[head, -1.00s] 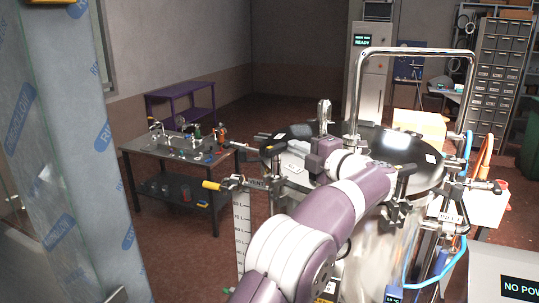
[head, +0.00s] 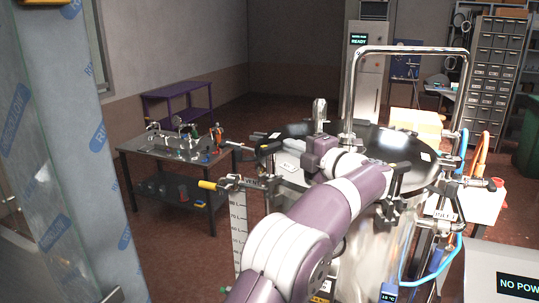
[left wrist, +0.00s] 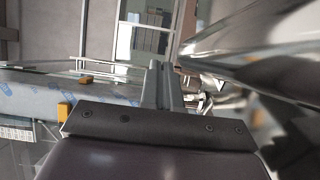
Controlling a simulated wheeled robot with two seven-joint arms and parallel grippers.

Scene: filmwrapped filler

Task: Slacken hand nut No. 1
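The round vessel has a glossy dark lid (head: 385,148) with clamps around its rim. One clamp with a dark hand nut (head: 398,170) shows at the front right of the rim, and another clamp (head: 268,148) at the left. I cannot read which is No. 1; a small white tag (head: 289,167) lies near the left rim. My right gripper is not in view.
A tall chrome hoop (head: 410,50) rises over the lid. A film-wrapped column (head: 50,150) stands at the far left. A metal worktable (head: 190,155) stands behind.

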